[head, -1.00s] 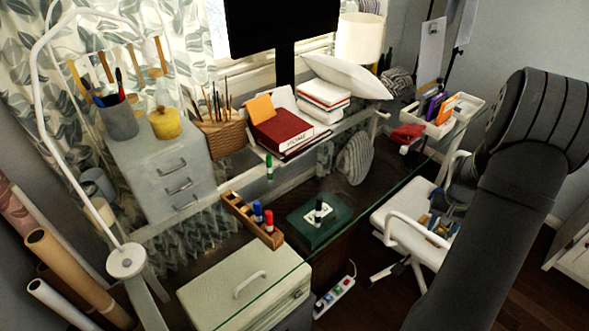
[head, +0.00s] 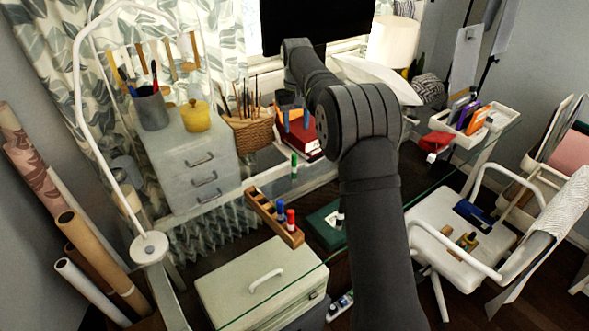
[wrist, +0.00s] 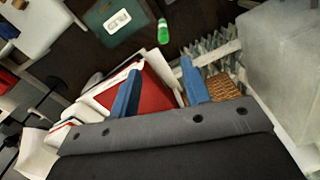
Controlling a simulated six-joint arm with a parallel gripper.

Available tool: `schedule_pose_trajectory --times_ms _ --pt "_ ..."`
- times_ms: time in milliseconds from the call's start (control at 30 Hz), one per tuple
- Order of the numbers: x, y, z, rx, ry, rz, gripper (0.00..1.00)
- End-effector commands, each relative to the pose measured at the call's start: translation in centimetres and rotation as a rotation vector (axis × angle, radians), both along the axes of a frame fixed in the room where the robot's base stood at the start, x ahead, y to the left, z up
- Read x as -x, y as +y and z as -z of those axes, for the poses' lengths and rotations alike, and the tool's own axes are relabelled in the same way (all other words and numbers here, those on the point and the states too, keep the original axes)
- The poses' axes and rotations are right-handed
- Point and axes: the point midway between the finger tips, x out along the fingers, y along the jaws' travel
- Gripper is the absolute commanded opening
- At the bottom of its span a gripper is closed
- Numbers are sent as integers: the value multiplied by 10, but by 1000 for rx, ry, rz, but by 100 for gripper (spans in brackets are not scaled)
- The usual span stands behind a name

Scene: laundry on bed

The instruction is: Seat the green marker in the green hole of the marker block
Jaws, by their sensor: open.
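The green marker (head: 294,165) stands upright on the glass desk, behind the marker block. It also shows in the wrist view (wrist: 163,32), beyond my fingertips and apart from them. The wooden marker block (head: 266,212) lies in front of it, with a blue and a red marker standing in its near part; I cannot make out the hole colours. My gripper (head: 296,122) is open and empty, its blue fingers above and behind the green marker, near the red book. In the wrist view, the two fingers of my gripper (wrist: 161,67) are spread apart over the books.
A dark green box (head: 322,228) lies right of the block, partly hidden by my arm. A red book (head: 300,140), a wicker basket (head: 249,133) with brushes and grey drawers (head: 190,170) stand around the back. A pale case (head: 262,290) is in front.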

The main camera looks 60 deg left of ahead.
Motion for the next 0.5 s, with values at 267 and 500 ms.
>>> schedule_pose_trajectory --times_ms 267,500 --pt "3 1 44 5 2 -5 43" --pt "3 1 95 4 2 -4 43"
